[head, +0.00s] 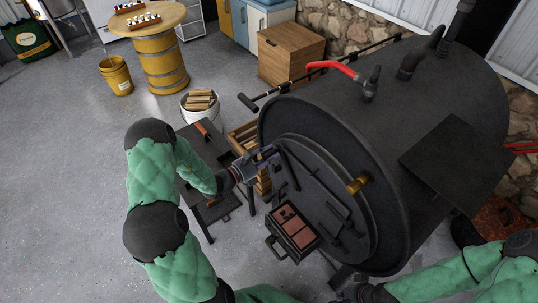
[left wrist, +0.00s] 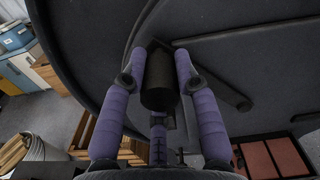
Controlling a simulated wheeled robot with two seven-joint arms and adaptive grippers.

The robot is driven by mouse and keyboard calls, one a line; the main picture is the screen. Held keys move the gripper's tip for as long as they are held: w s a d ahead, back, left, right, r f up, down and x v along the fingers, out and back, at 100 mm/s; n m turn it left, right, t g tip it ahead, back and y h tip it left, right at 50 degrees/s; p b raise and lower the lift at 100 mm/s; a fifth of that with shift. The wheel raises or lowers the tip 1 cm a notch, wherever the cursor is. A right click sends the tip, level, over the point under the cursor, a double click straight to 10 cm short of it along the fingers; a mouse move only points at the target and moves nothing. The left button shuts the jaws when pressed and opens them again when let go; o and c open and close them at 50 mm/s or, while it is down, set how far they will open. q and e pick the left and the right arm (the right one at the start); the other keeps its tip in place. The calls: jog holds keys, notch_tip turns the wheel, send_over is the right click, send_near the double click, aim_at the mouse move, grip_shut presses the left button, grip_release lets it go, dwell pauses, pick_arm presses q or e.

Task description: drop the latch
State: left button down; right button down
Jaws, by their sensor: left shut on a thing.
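The black barrel stove's round door (head: 315,185) faces left and toward me in the head view. My left gripper (head: 266,157) is at the door's left edge. In the left wrist view its purple fingers (left wrist: 160,85) are closed around a dark cylindrical latch handle (left wrist: 158,92). A dark bar (left wrist: 222,84) runs down to the right beside the handle, close to the door face. The fingers hide part of the latch in the head view. My right gripper (head: 350,291) is low at the bottom edge, dark and partly cut off; its fingers cannot be made out.
An open tray with reddish bricks (head: 293,229) juts out below the door. A wooden crate (head: 246,137) and a dark low table (head: 205,175) stand left of the stove.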

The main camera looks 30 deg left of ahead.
pick_arm(q)
jog(key=shift+w+a+f+n, duration=0.15)
jog(key=shift+a+f+n, duration=0.2)
jog(key=shift+f+n, duration=0.25)
jog(key=w+a+f+n+b, duration=0.1)
jog(key=a+f+n, duration=0.2)
jog(key=f+n, duration=0.5)
notch_tip(320, 180, down, 4)
jog(key=shift+w+a+r+n, duration=0.1)
jog(key=shift+w+a+n, duration=0.2)
jog(key=shift+a, duration=0.05)
jog(key=shift+s, duration=0.1)
jog(key=c, duration=0.9)
grip_release()
jog(key=shift+a, duration=0.1)
